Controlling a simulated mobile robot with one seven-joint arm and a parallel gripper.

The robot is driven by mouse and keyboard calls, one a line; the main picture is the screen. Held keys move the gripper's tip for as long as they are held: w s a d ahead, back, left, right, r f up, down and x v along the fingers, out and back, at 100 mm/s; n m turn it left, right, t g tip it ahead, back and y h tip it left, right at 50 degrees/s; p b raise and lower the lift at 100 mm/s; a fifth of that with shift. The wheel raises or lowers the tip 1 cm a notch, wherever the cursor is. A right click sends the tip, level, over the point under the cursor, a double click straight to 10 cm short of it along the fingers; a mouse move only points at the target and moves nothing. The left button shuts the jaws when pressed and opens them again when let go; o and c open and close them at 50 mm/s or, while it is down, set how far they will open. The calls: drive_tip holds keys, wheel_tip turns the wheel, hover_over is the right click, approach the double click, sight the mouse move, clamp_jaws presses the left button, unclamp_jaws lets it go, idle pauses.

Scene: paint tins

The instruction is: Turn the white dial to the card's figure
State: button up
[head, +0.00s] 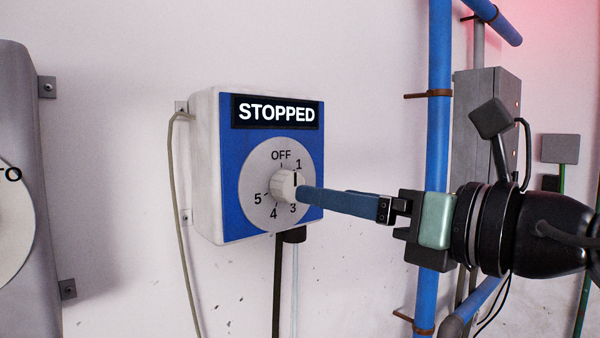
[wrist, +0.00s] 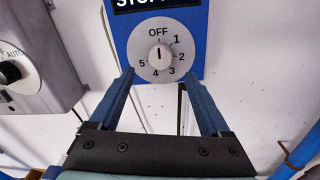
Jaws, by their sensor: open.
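The white dial (head: 287,184) is a round knob on a grey disc marked OFF and 1 to 5, on the blue face of a wall box (head: 230,205). In the wrist view the dial (wrist: 160,57) has its dark line pointing up at OFF. A lit display (head: 276,112) above it reads STOPPED. My gripper (head: 304,192) reaches in from the right, its tips close to the knob. In the wrist view my gripper (wrist: 157,72) is open, with the blue fingers apart below the knob and nothing between them. No card shows in either view.
A grey box (wrist: 35,75) at the left carries another dial with a black knob (wrist: 9,72), marked AUTO. Blue pipes (head: 437,60) and a grey cabinet (head: 487,120) stand at the right. Cables (head: 278,285) hang below the dial's box.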

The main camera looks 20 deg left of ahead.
sight(288, 186)
drive_tip(key=p+x, duration=0.2)
drive_tip(key=x, duration=0.5)
drive_tip(key=shift+d, duration=0.1)
clamp_jaws()
